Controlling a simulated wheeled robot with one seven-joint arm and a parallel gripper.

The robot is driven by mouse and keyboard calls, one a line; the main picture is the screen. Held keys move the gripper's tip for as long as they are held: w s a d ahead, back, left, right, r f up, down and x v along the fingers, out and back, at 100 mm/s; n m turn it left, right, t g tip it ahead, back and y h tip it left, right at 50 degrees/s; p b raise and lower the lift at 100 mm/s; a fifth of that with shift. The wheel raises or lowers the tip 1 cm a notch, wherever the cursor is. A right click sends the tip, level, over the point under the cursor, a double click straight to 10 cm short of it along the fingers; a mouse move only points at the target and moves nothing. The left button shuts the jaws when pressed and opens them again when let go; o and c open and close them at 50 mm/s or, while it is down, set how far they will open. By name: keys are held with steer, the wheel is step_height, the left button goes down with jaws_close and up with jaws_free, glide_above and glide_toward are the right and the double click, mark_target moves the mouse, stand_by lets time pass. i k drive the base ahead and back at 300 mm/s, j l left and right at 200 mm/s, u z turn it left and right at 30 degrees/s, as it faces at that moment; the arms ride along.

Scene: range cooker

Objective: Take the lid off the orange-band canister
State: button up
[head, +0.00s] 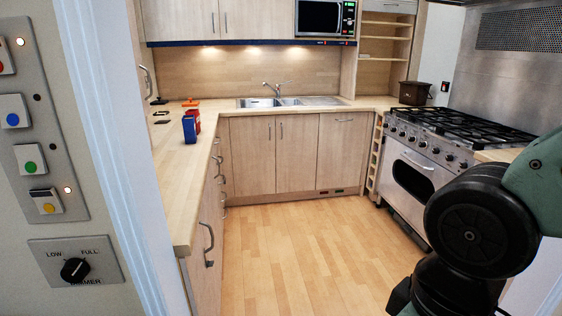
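I cannot make out a canister with an orange band for certain. On the left counter stand a blue box-like container (189,130) and a red one (194,120) close behind it. A small flat orange thing (191,103) lies farther back, with small dark things (160,113) to its left. They are too small to tell whether any is a lid. My arm's black and green links fill the lower right. My gripper is not in view.
A wall with switches and a dimmer (75,270) is close on the left. The left counter (178,190) runs back to the sink (280,102). The range cooker (425,150) stands right, a brown pot (413,93) behind it. The wooden floor (280,240) between is clear.

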mark_target(191, 102)
steer(key=i+l+z, duration=0.1)
steer(key=i, duration=0.75)
steer(key=i+l+z, duration=0.15)
steer(key=i, duration=0.7)
steer(key=i+l+u, duration=0.1)
steer(key=i+u, duration=0.35)
steer(key=i+l+u, duration=0.2)
steer(key=i+u, duration=0.2)
steer(key=i+l+u, duration=0.65)
steer(key=l+u, duration=0.25)
steer(key=i+l+u, duration=0.2)
steer(key=l+u, duration=0.25)
steer(key=i+l+u, duration=0.1)
steer(key=l+u, duration=0.3)
steer(key=l, duration=0.2)
